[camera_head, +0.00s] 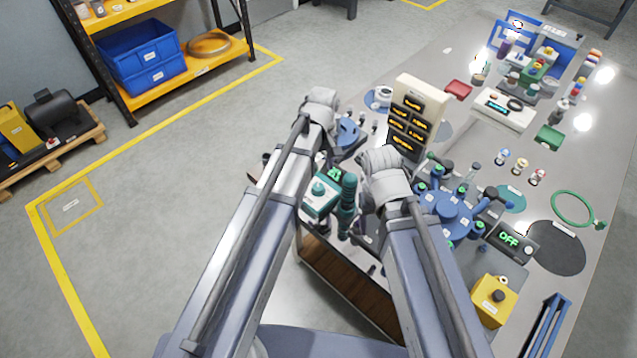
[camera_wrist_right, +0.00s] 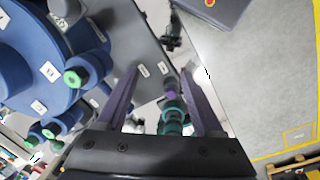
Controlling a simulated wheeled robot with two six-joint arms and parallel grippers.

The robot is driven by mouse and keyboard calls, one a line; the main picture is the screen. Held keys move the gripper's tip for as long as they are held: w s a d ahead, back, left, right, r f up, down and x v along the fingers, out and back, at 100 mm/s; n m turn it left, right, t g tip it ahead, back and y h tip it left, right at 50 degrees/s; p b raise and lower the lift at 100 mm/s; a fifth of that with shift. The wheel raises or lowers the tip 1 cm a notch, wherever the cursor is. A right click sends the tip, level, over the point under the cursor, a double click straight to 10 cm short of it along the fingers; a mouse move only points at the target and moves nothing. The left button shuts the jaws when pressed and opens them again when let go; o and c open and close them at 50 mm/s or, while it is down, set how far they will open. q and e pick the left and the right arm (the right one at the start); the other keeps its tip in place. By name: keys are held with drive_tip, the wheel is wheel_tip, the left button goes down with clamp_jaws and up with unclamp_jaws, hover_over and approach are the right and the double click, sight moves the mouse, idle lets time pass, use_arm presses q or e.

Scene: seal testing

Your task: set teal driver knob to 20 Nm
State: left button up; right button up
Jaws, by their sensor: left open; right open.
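The teal driver (camera_head: 346,205) stands upright at the near left edge of the bench in the head view, beside a small teal box (camera_head: 320,194) with a lit display. In the right wrist view the driver (camera_wrist_right: 174,119) lies in line between the two fingers of my right gripper (camera_wrist_right: 161,73), which is open. I cannot tell whether the fingers touch it. The knob's setting is too small to read. My left gripper (camera_head: 322,108) is at the bench's left edge, beyond the teal box; its fingers are mostly hidden by the wrist.
A beige panel (camera_head: 412,118) with amber displays stands beyond my right wrist. A blue round flange (camera_head: 448,212) with several bolts lies to its right, near a box reading OFF (camera_head: 511,240) and a yellow box (camera_head: 494,299).

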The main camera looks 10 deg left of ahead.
sight(318, 186)
use_arm(q)
drive_tip(key=shift+s+a+f+b, duration=0.1)
drive_tip(key=shift+a+f+b, duration=0.05)
drive_tip(key=shift+f+b, duration=3.8)
use_arm(e)
drive_tip(key=shift+f, duration=3.95)
use_arm(q)
drive_tip(key=shift+r, duration=0.1)
drive_tip(key=shift+c, duration=0.3)
use_arm(e)
drive_tip(key=shift+r, duration=0.1)
use_arm(q)
clamp_jaws()
